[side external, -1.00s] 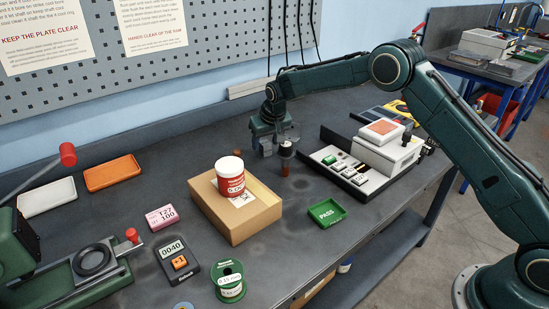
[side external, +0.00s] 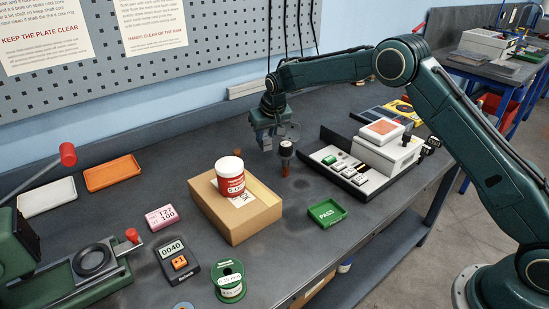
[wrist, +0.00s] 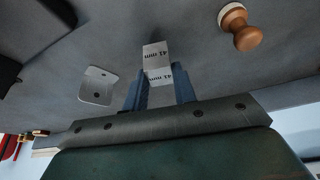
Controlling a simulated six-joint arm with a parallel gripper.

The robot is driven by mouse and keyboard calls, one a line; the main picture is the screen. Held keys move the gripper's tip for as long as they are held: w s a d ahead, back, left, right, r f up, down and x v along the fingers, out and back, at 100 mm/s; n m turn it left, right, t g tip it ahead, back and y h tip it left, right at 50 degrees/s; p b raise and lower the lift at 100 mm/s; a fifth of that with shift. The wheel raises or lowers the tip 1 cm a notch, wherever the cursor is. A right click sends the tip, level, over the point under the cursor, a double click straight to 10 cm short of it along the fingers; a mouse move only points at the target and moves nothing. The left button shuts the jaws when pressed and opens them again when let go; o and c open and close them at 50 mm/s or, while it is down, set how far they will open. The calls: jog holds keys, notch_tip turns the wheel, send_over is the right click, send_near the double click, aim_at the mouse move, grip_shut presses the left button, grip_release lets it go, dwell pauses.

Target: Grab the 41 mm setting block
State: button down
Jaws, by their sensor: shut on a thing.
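The 41 mm setting block (wrist: 155,52) is a small pale grey block, its "41 mm" marking upside down in the wrist view. It sits between the two blue fingers of my gripper (wrist: 161,84), which is shut on it, and its far end sticks out past the fingertips. In the side view my gripper (side external: 266,145) points down over the back middle of the bench, behind the cardboard box. The block is too small there to make out clearly between the fingers.
A dark stand with a pale top (side external: 286,149) is close right of my gripper. A wooden knob (wrist: 240,25) and a grey plate with holes (wrist: 98,86) lie near the block. The cardboard box (side external: 235,222) with a red-and-white tub (side external: 230,178) is in front. A green PASS tray (side external: 327,213) is front right.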

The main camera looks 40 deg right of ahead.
aim_at(266, 137)
notch_tip(266, 137, up, 18)
dwell(0.5)
